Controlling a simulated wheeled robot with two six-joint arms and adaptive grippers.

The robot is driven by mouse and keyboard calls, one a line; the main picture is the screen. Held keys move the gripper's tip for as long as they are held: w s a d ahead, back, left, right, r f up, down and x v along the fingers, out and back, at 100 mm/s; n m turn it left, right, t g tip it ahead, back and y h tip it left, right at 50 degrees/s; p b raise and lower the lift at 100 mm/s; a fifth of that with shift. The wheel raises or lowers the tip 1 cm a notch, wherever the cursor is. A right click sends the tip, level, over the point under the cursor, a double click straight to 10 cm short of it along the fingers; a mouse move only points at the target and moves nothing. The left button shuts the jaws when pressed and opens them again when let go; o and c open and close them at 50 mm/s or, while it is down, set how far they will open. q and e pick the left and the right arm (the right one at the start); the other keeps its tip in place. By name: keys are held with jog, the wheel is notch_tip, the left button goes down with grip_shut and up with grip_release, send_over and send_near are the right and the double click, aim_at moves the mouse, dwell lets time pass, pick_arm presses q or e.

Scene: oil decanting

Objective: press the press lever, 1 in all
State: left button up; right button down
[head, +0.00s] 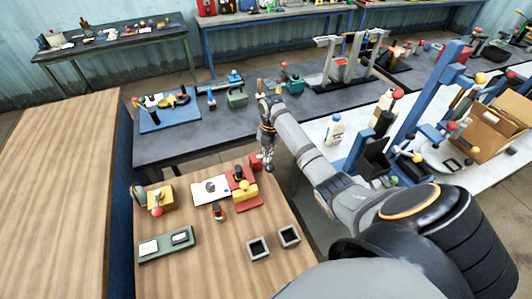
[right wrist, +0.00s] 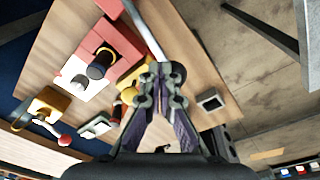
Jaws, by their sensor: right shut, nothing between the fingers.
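A small red press (head: 250,203) with a yellow block (head: 245,190) stands on the wooden table beside a white sheet (head: 208,190). In the right wrist view, the red press body (right wrist: 122,38) has a dark round plunger (right wrist: 101,65). A pale grey bar that looks like the press lever (right wrist: 143,28) runs from it toward my fingers; its end is hidden behind them. My right gripper (head: 268,163) points down at the right side of the press. In the right wrist view, its fingertips (right wrist: 161,75) are together and hold nothing. Contact with the lever cannot be told. My left gripper is out of view.
A yellow block with a red-knobbed handle (head: 157,200) stands at the table's left. A green tray (head: 167,245), a small orange-and-black item (head: 218,212) and two grey square frames (head: 258,248) lie nearer. A dark bench (head: 190,140) stands behind.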

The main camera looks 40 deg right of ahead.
aim_at(271, 166)
jog(key=shift+s+a+f+p, duration=0.2)
jog(key=shift+s+f+p, duration=0.15)
jog(key=shift+s+f, duration=0.4)
jog(key=shift+s+a+f+p, duration=0.2)
jog(key=shift+s+f+p, duration=0.15)
jog(key=shift+s+f, duration=0.4)
dwell(2.0)
jog(key=shift+r, duration=0.15)
jog(key=shift+w+d+r, duration=0.15)
jog(key=shift+w+r, duration=0.45)
jog(key=shift+r, duration=0.1)
jog(key=shift+w+d+r, duration=0.25)
jog(key=shift+w+r, duration=0.35)
jog(key=shift+w, duration=0.2)
jog(key=shift+w+d+r, duration=0.25)
jog(key=shift+w+r, duration=0.7)
jog(key=shift+w, duration=0.05)
jog(key=shift+w+d+r, duration=0.2)
jog(key=shift+w+r, duration=0.7)
jog(key=shift+w, duration=0.05)
